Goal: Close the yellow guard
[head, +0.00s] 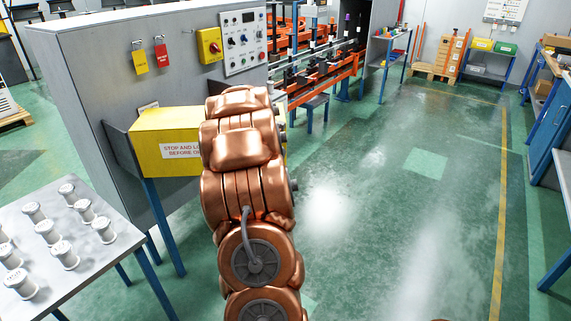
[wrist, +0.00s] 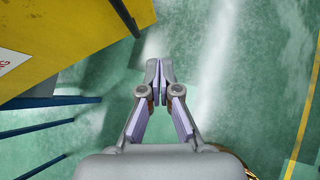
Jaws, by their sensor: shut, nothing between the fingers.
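The yellow guard (head: 150,138) is a box-like cover on the side of the grey machine cabinet, with a white warning label partly hidden by my arm. In the wrist view a yellow panel (wrist: 100,32) fills the upper left, with part of a white label at its left edge. My gripper (wrist: 159,70) is shut and empty over the green floor. It is to the right of the yellow panel, apart from it in the picture. In the head view my copper arm hides my gripper and the right part of the guard.
The grey cabinet (head: 85,90) carries a control panel (head: 243,42), a yellow switch box (head: 210,45) and hanging tags. A table (head: 100,262) with several metal spindles stands at the lower left. The green floor to the right is open.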

